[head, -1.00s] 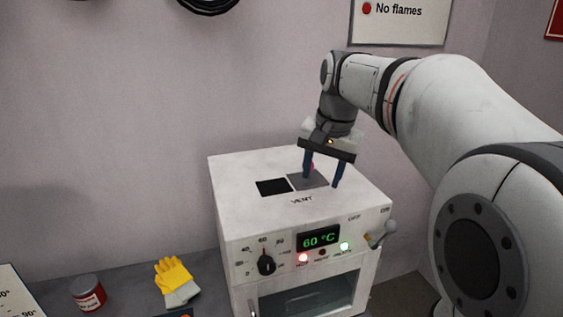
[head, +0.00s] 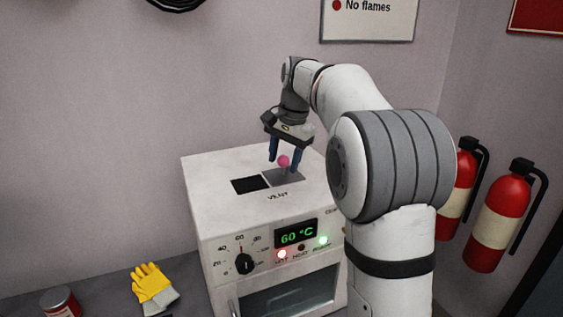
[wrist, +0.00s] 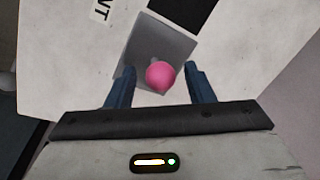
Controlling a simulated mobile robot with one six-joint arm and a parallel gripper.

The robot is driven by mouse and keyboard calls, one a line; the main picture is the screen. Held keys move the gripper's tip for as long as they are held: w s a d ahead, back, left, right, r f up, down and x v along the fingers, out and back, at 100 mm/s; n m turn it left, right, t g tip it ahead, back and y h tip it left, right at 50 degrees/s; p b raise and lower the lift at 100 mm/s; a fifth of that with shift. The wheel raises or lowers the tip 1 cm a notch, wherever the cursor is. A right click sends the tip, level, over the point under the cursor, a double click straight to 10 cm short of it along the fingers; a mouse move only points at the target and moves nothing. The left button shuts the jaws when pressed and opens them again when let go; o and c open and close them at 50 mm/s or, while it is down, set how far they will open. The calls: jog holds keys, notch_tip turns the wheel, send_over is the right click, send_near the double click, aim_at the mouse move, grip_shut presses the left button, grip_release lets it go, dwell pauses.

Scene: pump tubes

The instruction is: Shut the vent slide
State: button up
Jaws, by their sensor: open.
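The vent slide is a grey plate (head: 288,178) on top of the white oven (head: 212,170), with a pink knob (head: 283,160) standing on it. A black vent opening (head: 250,185) lies uncovered to the left of the plate. My gripper (head: 285,163) is open above the plate, with its fingers on either side of the knob. The wrist view shows the pink knob (wrist: 160,75) between the two blue fingers, with a gap on each side. The black opening (wrist: 186,14) shows at the top of that view.
The oven front has a 60 °C display (head: 296,235), a dial (head: 244,263) and lit lamps. Yellow gloves (head: 151,285) and a red tin (head: 60,303) lie on the bench at the left. Fire extinguishers (head: 498,215) hang at the right. The oven top around the plate is clear.

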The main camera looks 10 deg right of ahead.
jog(key=shift+a+f, duration=0.15)
jog(key=shift+f, duration=0.5)
grip_shut()
